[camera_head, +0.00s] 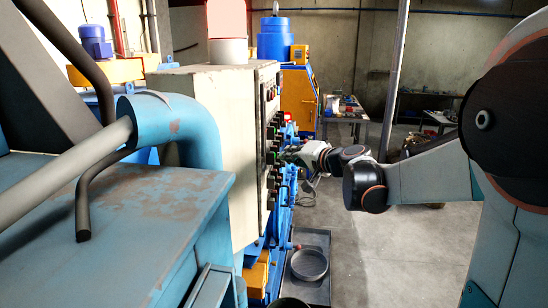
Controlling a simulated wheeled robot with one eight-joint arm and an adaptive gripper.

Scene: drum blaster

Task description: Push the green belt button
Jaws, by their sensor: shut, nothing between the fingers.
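The cream control cabinet (222,135) stands in the middle, and its button panel faces right and shows at a steep angle. Several dark knobs and small coloured buttons run down the panel. A green button (275,157) seems to show at about the height of my gripper, but it is too small to tell whether it is the belt button. My gripper (288,155) is shut and empty, pointing left at the panel. Its fingertips are very near the buttons; I cannot tell whether they touch.
A blue machine table (120,215) with a thick pipe (190,125) fills the left foreground. A round dark pan (309,264) lies on a floor mat right of the cabinet. A blue and yellow machine (298,95) and workbenches stand behind. The concrete floor at the right is open.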

